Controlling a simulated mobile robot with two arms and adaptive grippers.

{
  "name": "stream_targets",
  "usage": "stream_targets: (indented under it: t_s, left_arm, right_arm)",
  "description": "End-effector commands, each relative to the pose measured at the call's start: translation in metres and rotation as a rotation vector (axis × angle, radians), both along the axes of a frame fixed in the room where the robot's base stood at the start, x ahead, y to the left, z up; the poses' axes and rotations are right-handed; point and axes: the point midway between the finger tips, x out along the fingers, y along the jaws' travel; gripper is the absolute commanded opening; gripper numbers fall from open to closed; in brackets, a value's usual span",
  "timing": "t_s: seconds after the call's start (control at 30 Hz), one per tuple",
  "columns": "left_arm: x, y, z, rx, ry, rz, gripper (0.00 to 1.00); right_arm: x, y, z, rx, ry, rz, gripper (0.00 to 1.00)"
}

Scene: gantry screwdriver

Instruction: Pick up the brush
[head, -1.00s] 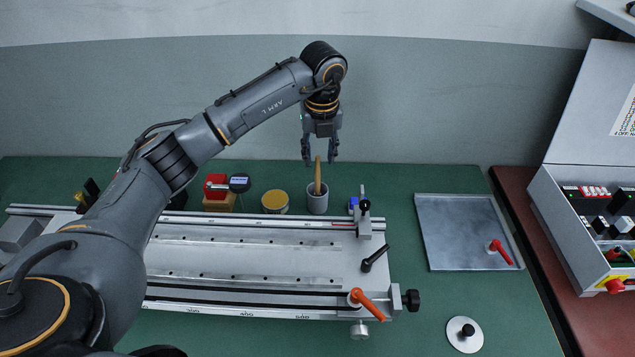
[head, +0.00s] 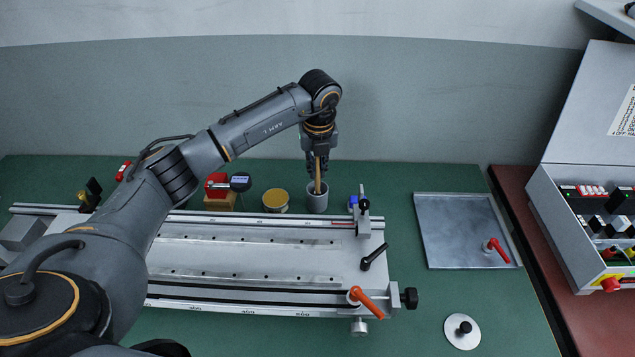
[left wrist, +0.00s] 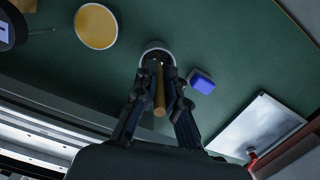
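The brush (head: 317,176) stands in a grey cup (head: 316,203) behind the rail fixture, its wooden handle pointing up. Its lower end is hidden in the cup. My left gripper (head: 318,170) points down over the cup, with its fingers on either side of the handle. In the left wrist view the brush handle (left wrist: 160,95) runs between the narrowed fingers (left wrist: 160,76), which appear to be closed against it. The cup's rim (left wrist: 157,46) shows just beyond the fingertips. My right gripper is not in view.
A yellow-topped tin (head: 275,201) and a red device on a wooden block (head: 220,203) stand left of the cup. A blue item (head: 353,203) is close on its right. The long metal rail fixture (head: 250,255) lies in front. A metal tray (head: 460,232) lies right.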

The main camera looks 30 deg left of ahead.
Motion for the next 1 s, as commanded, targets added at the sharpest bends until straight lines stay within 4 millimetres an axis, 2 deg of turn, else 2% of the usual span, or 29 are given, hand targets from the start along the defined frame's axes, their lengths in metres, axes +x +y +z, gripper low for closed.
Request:
stream_targets:
  t_s: [0.33, 0.73, 0.9, 1.0]
  left_arm:
    - [0.001, 0.0, 0.007, 0.0, -0.003, 0.0, 0.0]
    - [0.001, 0.0, 0.08, -0.001, -0.004, 0.001, 0.0]
    - [0.0, 0.0, 0.097, 0.0, -0.001, 0.0, 0.0]
    - [0.0, 0.0, 0.1, 0.0, 0.0, 0.0, 0.0]
  right_arm:
    - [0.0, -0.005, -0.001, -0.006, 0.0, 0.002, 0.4]
    - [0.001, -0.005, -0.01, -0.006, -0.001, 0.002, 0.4]
    - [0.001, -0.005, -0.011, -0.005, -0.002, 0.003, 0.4]
    - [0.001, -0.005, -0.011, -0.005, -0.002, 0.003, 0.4]
